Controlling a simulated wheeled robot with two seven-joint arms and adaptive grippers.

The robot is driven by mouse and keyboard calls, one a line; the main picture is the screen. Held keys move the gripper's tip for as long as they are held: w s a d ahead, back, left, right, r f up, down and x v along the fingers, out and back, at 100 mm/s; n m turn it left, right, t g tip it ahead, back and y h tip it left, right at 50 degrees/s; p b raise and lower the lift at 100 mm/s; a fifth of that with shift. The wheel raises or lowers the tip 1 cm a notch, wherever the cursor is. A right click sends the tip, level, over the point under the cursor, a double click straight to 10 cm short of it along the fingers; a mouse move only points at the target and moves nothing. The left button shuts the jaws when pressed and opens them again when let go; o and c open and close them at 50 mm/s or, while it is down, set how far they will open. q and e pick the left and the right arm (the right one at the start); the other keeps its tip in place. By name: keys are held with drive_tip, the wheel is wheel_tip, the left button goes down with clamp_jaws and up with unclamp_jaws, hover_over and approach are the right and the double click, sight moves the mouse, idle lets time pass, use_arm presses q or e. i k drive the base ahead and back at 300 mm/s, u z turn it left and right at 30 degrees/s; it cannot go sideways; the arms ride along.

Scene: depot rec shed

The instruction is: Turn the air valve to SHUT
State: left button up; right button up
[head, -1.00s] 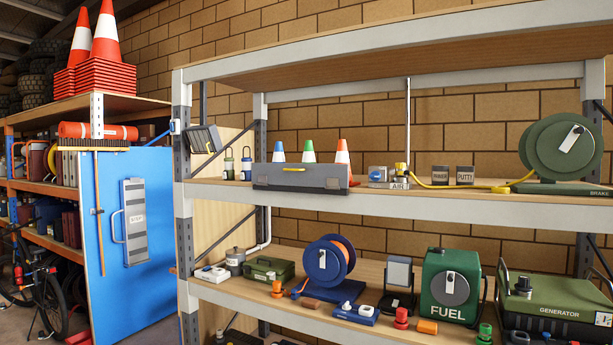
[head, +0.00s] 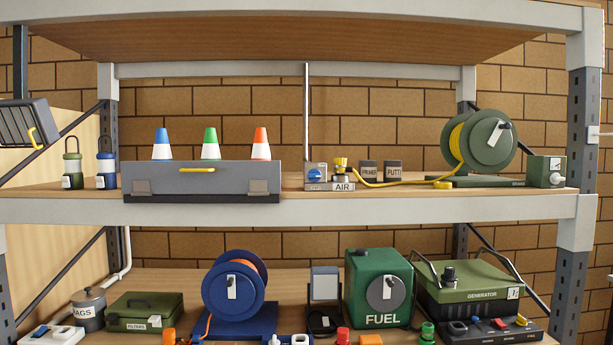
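The air valve (head: 341,166) is a small yellow fitting on the upper shelf, above a plate marked AIR (head: 342,186). A grey box with a round blue knob (head: 315,174) stands just left of it, and a thin upright pipe (head: 307,110) rises behind. A yellow hose (head: 400,184) runs right from the valve toward a green reel (head: 486,142). The valve's setting is too small to read, and I see no SHUT mark. Neither of my grippers is in view.
The shelf's front beam (head: 300,210) runs below. The lower shelf holds a FUEL can (head: 379,288) and a generator (head: 468,281).

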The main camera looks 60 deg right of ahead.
sight(314, 175)
drive_tip(key=z, duration=0.45)
drive_tip(key=i, duration=0.85)
drive_tip(key=z, duration=1.45)
drive_tip(key=i, duration=0.7)
drive_tip(key=z, duration=0.6)
